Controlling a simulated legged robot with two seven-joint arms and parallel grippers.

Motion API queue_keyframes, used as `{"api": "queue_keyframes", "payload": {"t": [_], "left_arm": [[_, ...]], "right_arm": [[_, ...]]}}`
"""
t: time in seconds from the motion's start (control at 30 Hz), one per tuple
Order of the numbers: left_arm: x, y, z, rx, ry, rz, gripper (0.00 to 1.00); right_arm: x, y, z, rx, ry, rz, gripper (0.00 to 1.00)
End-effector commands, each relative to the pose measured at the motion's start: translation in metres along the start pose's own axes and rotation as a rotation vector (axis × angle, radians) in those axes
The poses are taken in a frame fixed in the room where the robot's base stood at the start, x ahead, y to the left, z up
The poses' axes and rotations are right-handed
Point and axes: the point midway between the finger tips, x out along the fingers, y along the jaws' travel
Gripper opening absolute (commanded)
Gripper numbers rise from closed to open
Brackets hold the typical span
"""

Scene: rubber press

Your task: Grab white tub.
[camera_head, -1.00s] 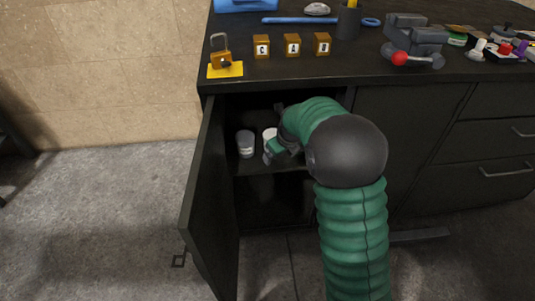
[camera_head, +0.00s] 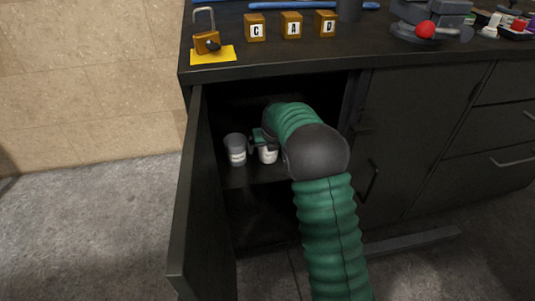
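The white tub (camera_head: 268,156) stands on the shelf inside the open cabinet, partly hidden by my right arm. My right gripper (camera_head: 260,138) is inside the cabinet, at the upper part of the white tub. It overlaps the tub in the picture, and I cannot tell whether it touches. Its fingers are small, dark and partly hidden, so their opening is unclear. A grey tub (camera_head: 236,151) with a pale label stands on the same shelf, just left of the white tub. My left gripper is not in view.
The open cabinet door (camera_head: 190,195) stands to the left of my arm. The dark countertop (camera_head: 270,62) above carries a padlock (camera_head: 207,42) on a yellow note and lettered blocks (camera_head: 291,25). A closed door (camera_head: 405,150) is on the right.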

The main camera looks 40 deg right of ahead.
Motion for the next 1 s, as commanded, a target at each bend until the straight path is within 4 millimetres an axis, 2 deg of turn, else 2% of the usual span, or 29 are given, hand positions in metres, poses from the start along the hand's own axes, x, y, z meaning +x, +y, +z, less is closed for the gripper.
{"api": "queue_keyframes", "payload": {"t": [0.17,0.8,1.0], "left_arm": [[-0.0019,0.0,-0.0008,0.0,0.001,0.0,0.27],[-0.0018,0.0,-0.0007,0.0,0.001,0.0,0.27],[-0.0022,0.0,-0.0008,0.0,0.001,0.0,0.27]], "right_arm": [[-0.0021,0.0004,0.0013,-0.001,-0.001,0.0,0.89],[-0.0018,0.0005,0.0009,-0.001,-0.001,0.0,0.06],[-0.0027,0.0005,0.002,-0.001,-0.003,0.0,0.06]]}}
